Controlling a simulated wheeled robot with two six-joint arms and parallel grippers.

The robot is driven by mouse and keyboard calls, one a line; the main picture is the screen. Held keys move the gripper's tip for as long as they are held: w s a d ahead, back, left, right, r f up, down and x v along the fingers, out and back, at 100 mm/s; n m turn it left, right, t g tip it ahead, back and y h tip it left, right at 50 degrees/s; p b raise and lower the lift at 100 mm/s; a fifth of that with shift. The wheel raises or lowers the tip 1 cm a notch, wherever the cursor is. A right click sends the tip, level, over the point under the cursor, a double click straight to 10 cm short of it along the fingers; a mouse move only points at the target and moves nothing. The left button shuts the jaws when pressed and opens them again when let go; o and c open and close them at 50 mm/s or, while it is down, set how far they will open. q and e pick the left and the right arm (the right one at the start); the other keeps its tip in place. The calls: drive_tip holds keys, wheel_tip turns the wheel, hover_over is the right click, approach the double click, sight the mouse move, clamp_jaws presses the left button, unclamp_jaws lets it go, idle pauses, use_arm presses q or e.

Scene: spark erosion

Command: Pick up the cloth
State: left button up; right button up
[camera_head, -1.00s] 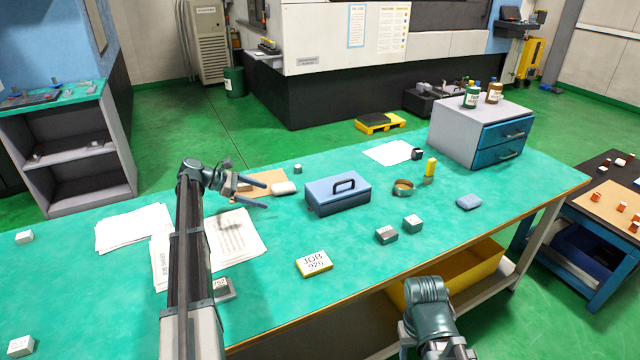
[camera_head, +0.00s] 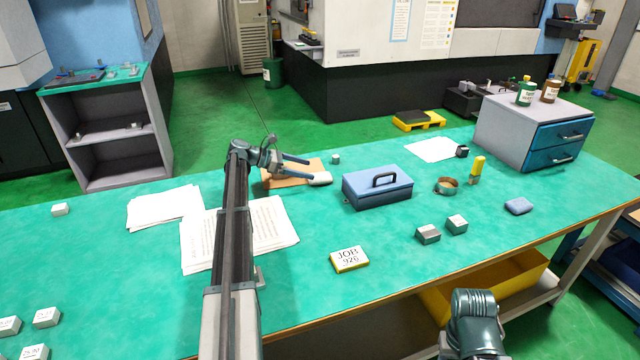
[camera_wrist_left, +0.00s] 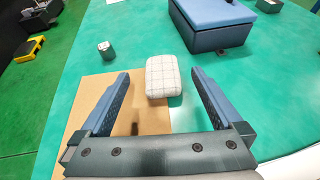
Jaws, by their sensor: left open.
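The cloth (camera_head: 320,179) is a small white folded pad at the right edge of a brown board on the green bench. In the left wrist view the cloth (camera_wrist_left: 167,82) shows a grey check pattern and lies partly on the board, just ahead of and between the fingertips. My left gripper (camera_head: 308,169) is open and empty, close to the cloth in the head view. It also shows in the left wrist view (camera_wrist_left: 160,73), with a finger on either side of the cloth's near end. I cannot tell its height above the cloth. My right gripper is out of view.
A blue toolbox (camera_head: 377,188) stands right of the cloth. A small grey block (camera_head: 335,159) sits behind it. The brown board (camera_head: 285,174) lies under the gripper, and paper sheets (camera_head: 270,225) lie nearer.

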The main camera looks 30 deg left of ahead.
sight(318, 175)
use_arm(q)
drive_tip(key=shift+w+d+f, duration=0.25)
drive_tip(key=shift+w+d, duration=0.1)
drive_tip(key=shift+d, duration=0.1)
drive_tip(key=w+d+f+b, duration=0.2)
drive_tip(key=d+f+b, duration=0.1)
drive_tip(key=shift+w, duration=0.1)
drive_tip(key=shift+w+d+f, duration=0.1)
drive_tip(key=shift+w+d, duration=0.1)
drive_tip(key=c, duration=1.3)
